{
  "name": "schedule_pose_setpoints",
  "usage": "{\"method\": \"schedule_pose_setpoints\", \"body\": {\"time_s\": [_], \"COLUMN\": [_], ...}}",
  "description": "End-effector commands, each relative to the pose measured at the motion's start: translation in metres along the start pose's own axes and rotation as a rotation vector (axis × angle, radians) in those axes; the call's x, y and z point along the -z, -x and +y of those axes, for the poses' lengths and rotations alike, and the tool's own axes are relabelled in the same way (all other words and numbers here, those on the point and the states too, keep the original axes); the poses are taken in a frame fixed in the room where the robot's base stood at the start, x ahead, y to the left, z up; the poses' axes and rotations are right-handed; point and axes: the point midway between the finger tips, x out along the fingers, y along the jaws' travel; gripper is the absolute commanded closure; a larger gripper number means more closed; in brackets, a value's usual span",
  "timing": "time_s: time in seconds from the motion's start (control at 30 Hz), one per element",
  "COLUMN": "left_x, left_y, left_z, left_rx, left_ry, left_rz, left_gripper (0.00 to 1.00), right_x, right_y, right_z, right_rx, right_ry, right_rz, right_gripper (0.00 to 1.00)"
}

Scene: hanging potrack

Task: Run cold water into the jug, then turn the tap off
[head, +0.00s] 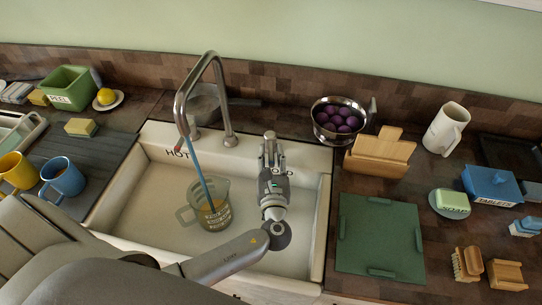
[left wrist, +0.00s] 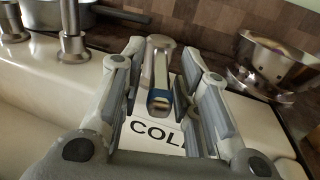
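The clear jug (head: 217,216) with dark printing stands in the sink basin under the spout. A thin blue stream of water (head: 200,172) runs from the tap spout (head: 181,122) into the jug. The water level inside is hard to read. My left gripper (head: 271,143) is at the sink's back right rim. In the left wrist view its fingers stand apart on either side of the metal cold tap handle (left wrist: 158,75), with gaps showing. The label reading COL (left wrist: 155,133) lies below the handle, its end hidden by a finger. My right gripper is not in view.
The HOT label (head: 178,152) is on the rim left of the spout. A pan (head: 205,104) is behind the tap. A metal bowl of purple fruit (head: 337,121) and a wooden holder (head: 380,153) stand right of my gripper. A green board (head: 380,236) lies right of the sink.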

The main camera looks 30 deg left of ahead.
Motion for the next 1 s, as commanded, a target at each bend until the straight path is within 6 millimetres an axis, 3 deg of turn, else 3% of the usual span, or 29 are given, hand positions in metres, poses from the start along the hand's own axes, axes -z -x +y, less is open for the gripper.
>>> {"method": "schedule_pose_setpoints", "body": {"time_s": [0.3,0.43,0.8,1.0], "left_x": [0.001,0.001,0.002,0.001], "left_y": [0.001,0.011,0.086,0.113], "left_z": [0.0,0.0,0.0,0.0], "left_rx": [0.001,0.002,0.001,0.001], "left_ry": [-0.001,0.0,0.0,0.0], "left_rz": [0.0,0.003,0.004,0.002], "left_gripper": [0.64,0.64,0.64,0.64], "right_x": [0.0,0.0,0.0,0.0], "right_y": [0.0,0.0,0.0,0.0], "right_z": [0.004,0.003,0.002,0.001], "right_rx": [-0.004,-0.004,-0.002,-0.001], "right_ry": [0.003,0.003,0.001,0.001], "right_rz": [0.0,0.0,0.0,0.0], "right_gripper": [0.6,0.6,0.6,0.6]}}
